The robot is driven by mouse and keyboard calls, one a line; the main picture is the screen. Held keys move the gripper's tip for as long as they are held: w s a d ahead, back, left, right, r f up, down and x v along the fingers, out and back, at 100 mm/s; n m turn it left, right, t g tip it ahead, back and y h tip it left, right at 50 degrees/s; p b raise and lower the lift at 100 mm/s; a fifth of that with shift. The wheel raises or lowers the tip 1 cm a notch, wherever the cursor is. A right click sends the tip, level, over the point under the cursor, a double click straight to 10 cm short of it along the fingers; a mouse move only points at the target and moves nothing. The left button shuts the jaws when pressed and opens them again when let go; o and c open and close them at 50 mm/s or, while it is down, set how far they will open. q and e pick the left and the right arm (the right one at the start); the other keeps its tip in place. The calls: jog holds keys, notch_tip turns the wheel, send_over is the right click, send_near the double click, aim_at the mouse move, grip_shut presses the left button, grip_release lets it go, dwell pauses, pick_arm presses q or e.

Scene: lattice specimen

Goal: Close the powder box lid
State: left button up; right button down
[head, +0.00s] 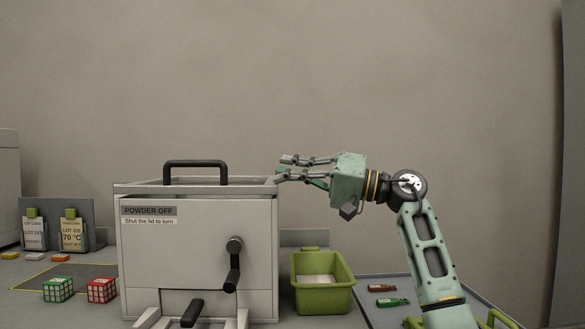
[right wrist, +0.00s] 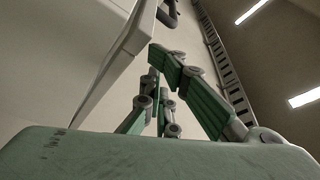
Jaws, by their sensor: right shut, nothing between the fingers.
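The powder box (head: 195,245) is a pale grey box with a crank (head: 234,262) on its front. Its label reads "POWDER OFF" and "Shut the lid to turn". The lid (head: 145,188) with a black handle (head: 195,164) lies about level across the top; I cannot tell if it is fully seated. My right gripper (head: 280,168) is shut and empty, at the right end of the lid, about at lid height. In the right wrist view its fingers (right wrist: 155,72) are beside the pale lid edge (right wrist: 122,45); contact is unclear. My left gripper is out of view.
A green bin (head: 323,296) stands right of the box, with bottles (head: 392,302) on a tray farther right. Two puzzle cubes (head: 58,289) (head: 101,290) and lot cards (head: 74,229) are at the left. The space above the box is clear.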

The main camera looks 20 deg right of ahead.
jog(key=shift+s+d+f+b, duration=0.15)
jog(key=shift+f+b, duration=0.15)
jog(key=shift+f, duration=0.35)
jog(key=shift+f, duration=0.1)
dwell(0.4)
